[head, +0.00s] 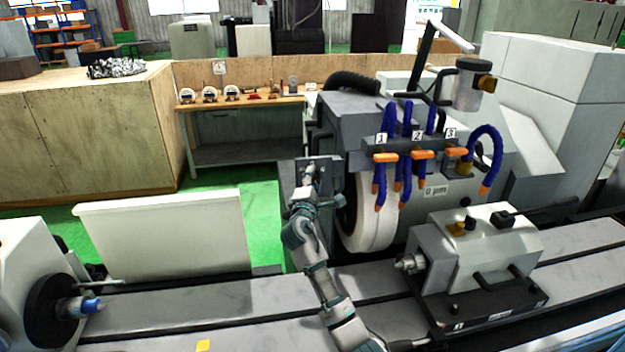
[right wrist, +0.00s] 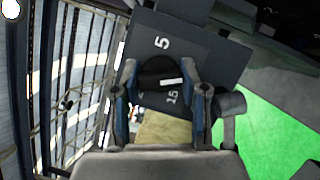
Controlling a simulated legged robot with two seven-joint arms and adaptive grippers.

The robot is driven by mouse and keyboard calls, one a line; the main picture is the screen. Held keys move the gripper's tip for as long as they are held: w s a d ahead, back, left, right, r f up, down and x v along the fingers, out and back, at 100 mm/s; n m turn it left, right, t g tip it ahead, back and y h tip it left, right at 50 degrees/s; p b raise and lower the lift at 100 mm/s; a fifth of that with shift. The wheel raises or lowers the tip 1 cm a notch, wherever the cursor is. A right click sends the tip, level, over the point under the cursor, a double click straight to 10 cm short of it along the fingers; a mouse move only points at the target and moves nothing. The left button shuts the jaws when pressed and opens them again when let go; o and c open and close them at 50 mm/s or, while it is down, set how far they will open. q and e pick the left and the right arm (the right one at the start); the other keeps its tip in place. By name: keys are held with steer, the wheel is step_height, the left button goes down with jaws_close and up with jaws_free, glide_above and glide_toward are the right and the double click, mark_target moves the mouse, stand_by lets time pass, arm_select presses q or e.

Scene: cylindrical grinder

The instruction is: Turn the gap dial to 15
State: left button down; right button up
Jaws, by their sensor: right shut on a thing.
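The gap dial (right wrist: 158,73) is a round black knob with a short white mark, on a dark panel printed with 5 and 15. In the right wrist view the white mark is on the lower right part of the knob, close to the 15; I cannot tell whether it lines up exactly. My right gripper (right wrist: 157,85) is shut on the dial, one finger on each side. In the head view my right gripper (head: 313,178) is at the dark panel left of the grinding wheel, and hides the dial there. My left gripper is not in view.
The white grinding wheel (head: 370,222) is just right of my right arm. Blue hoses with orange nozzles (head: 386,157) hang above it. The grey workhead (head: 478,252) sits on the machine bed at right. A white panel (head: 160,240) stands at left.

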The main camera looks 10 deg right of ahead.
steer(key=shift+f+m+g, duration=0.3)
steer(key=shift+f+m, duration=0.15)
steer(key=shift+m, duration=0.05)
stand_by(0.8)
steer(key=o, duration=1.1)
steer(key=shift+r, duration=0.25)
steer(key=shift+s, duration=0.1)
steer(key=shift+s, duration=0.1)
steer(key=v, duration=1.1)
steer(key=shift+s+a+f, duration=0.2)
steer(key=shift+s+f, duration=0.05)
